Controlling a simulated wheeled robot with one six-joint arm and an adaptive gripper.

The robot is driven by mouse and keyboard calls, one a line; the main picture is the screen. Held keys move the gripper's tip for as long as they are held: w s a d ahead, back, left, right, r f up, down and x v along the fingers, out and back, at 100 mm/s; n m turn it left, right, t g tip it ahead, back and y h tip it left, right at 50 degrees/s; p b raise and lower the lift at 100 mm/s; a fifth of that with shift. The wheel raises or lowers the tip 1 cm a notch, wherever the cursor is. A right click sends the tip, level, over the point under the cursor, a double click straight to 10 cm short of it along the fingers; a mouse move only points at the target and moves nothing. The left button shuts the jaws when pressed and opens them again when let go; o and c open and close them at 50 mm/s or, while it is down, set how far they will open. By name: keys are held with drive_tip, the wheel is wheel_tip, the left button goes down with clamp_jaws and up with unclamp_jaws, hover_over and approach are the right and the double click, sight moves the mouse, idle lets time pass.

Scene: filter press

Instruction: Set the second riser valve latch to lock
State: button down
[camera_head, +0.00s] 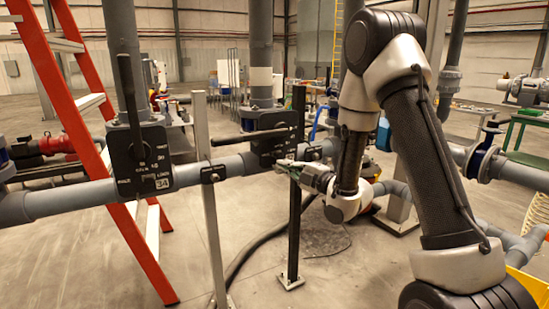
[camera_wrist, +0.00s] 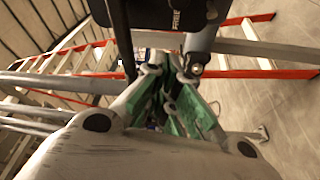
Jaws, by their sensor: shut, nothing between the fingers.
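The second riser valve has a black plate (camera_head: 274,136) on the horizontal grey pipe, below the middle riser. Its long black handle (camera_head: 245,137) lies level, pointing left. My gripper (camera_head: 284,165) is just below and in front of this plate. Its fingers are shut and empty. In the wrist view my green-padded gripper (camera_wrist: 168,78) points toward the lower edge of a black plate (camera_wrist: 160,12), with a small gap seeming to remain. I cannot make out the latch or its setting; the plate's markings are too small in the head view and partly cut off in the wrist view.
Another valve plate (camera_head: 140,160), marked 34, is to the left with its handle upright. An orange ladder (camera_head: 75,110) stands behind it. Support posts (camera_head: 212,240) and a black post (camera_head: 294,225) rise under the pipe. The floor in front is clear.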

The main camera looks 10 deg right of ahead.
sight(279, 153)
drive_tip(key=shift+w+a+f, duration=0.1)
drive_tip(key=shift+w+a, duration=0.3)
drive_tip(key=shift+w, duration=1.15)
drive_tip(key=shift+w+a, duration=0.35)
drive_tip(key=shift+w, duration=1.15)
drive_tip(key=shift+w+a+f, duration=0.1)
drive_tip(key=shift+w+a, duration=0.3)
drive_tip(key=shift+w, duration=1.15)
drive_tip(key=shift+w+d+r, duration=0.1)
drive_tip(key=shift+w+d, duration=0.15)
drive_tip(key=shift+d, duration=0.55)
drive_tip(key=shift+w+d, duration=0.25)
drive_tip(key=shift+d, duration=0.55)
